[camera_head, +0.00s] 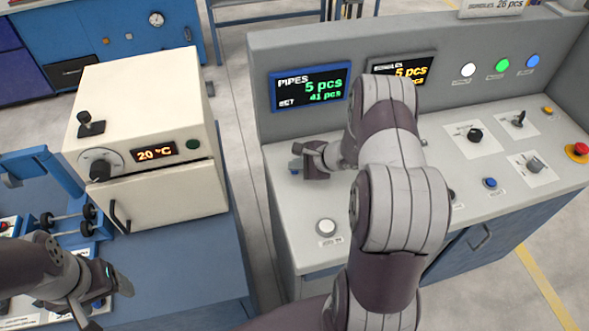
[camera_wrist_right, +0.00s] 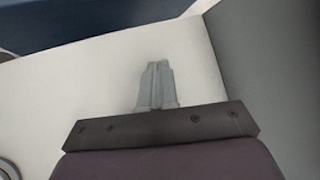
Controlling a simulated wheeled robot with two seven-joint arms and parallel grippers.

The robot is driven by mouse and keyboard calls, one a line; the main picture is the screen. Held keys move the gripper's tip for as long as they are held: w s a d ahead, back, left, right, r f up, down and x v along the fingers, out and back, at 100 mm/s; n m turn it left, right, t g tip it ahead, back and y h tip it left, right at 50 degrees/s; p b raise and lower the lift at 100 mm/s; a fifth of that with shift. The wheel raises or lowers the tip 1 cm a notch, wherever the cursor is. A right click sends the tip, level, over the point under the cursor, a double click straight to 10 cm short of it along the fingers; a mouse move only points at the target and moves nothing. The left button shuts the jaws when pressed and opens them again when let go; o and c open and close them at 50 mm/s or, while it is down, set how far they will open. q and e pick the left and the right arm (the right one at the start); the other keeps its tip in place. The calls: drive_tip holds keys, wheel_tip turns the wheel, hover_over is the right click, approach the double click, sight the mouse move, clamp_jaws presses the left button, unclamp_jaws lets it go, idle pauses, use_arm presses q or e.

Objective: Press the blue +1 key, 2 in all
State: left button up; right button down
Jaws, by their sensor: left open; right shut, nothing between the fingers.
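My right gripper (camera_head: 308,166) is shut and empty, low over the left part of the console's panel. My left gripper (camera_head: 102,292) is open at the lower left.
The console (camera_head: 285,212) carries a white button (camera_head: 326,227), a blue button (camera_head: 490,184), several switches and a red stop button (camera_head: 577,150). A second display (camera_head: 405,68) is partly behind my right arm. A cream oven (camera_head: 150,130) reading 20 °C stands left, across a floor gap.

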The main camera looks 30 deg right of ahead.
sight(297, 172)
drive_tip(key=shift+r+p, duration=0.4)
drive_tip(key=shift+r, duration=0.4)
drive_tip(key=shift+r+p, duration=1.65)
drive_tip(key=shift+r, duration=0.9)
drive_tip(key=shift+f, duration=0.1)
idle(0.5)
